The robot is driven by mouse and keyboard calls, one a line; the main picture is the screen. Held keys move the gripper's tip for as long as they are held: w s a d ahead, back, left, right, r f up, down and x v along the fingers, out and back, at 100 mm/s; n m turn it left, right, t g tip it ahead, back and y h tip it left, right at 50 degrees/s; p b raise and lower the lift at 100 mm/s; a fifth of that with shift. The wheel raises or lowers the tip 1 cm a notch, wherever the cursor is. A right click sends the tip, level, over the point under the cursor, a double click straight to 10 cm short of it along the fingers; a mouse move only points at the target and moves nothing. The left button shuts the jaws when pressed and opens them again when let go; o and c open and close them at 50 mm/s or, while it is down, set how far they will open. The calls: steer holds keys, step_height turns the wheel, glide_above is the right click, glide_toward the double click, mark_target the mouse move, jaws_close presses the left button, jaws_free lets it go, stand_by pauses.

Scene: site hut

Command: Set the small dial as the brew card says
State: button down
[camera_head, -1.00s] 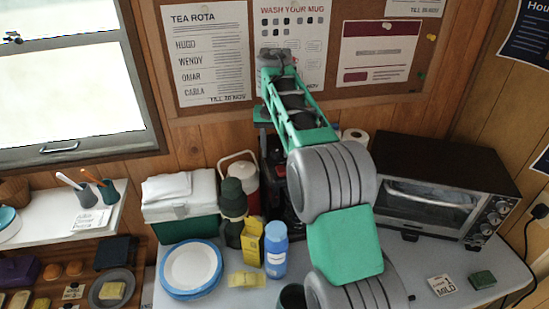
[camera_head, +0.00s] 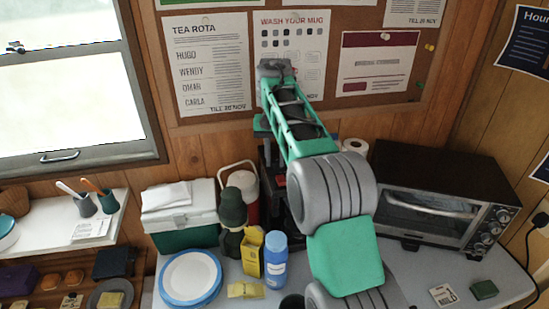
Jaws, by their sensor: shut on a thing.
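A dark machine with a teal top (camera_head: 263,128) and a bit of red stands against the back wall. My arm covers most of it, and no small dial shows on its visible parts. My arm rises in front of it and bends at the top; my gripper is hidden behind the arm, so its hold cannot be seen. A small white card (camera_head: 443,295) lies on the table at the right; its large word looks like MILD. Several knobs run down the right side of the toaster oven (camera_head: 430,203); I cannot tell their settings.
Left of the machine stand a red-and-white jug (camera_head: 250,207), a dark green-capped flask (camera_head: 233,210), a yellow carton (camera_head: 252,250) and a blue jar (camera_head: 276,262). A cool box (camera_head: 180,215) and stacked plates (camera_head: 190,277) are further left. A green block (camera_head: 484,290) lies beside the card.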

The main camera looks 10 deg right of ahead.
steer(key=shift+n, duration=0.3)
steer(key=n, duration=1.1)
steer(key=shift+n, duration=0.3)
stand_by(0.3)
steer(key=c, duration=1.2)
jaws_free()
steer(key=shift+p, duration=0.3)
